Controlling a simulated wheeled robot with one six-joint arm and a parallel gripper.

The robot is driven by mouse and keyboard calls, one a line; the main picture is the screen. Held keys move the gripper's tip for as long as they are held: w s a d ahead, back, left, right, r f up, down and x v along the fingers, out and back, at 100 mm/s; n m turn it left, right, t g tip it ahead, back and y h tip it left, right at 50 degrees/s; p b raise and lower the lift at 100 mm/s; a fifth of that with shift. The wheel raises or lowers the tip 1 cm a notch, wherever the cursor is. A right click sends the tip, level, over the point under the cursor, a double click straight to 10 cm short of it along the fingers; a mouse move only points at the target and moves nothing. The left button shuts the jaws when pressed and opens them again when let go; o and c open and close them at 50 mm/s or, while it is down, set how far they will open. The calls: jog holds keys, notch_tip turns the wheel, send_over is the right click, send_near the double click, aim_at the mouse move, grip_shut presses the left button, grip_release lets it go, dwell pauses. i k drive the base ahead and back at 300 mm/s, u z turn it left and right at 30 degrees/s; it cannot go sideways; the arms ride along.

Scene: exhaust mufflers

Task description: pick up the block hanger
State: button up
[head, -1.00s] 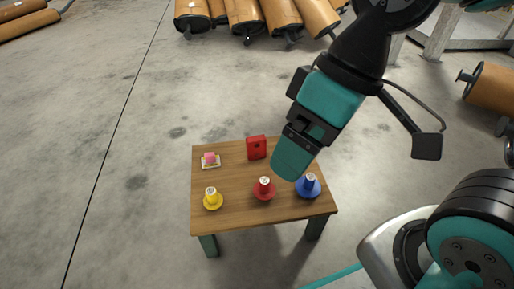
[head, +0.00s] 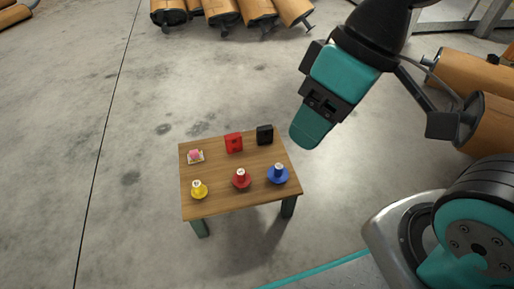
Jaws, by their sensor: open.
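A small wooden table (head: 215,178) stands left of my gripper in the head view. At its back edge stand an upright red block (head: 233,143) with a dark mark and an upright black block (head: 265,135). I cannot tell for sure which piece is the block hanger. A yellow piece (head: 199,190), a red piece (head: 241,179) and a blue piece (head: 277,174), each with a round base and a pale top, stand along the front. My gripper (head: 309,134) is open and empty, up and right of the black block in the picture, seen side-on.
A pink item on a small pale plate (head: 195,157) sits at the table's back left. Orange mufflers (head: 225,12) lie on the floor at the back, and more (head: 480,80) lie at the right. The concrete floor around the table is clear.

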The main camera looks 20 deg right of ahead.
aim_at(233, 142)
jog(key=z, duration=0.45)
jog(key=k, duration=1.05)
jog(key=u, duration=0.2)
jog(key=i, duration=0.6)
jog(key=u, duration=0.65)
jog(key=i, duration=1.1)
jog(key=z, duration=0.5)
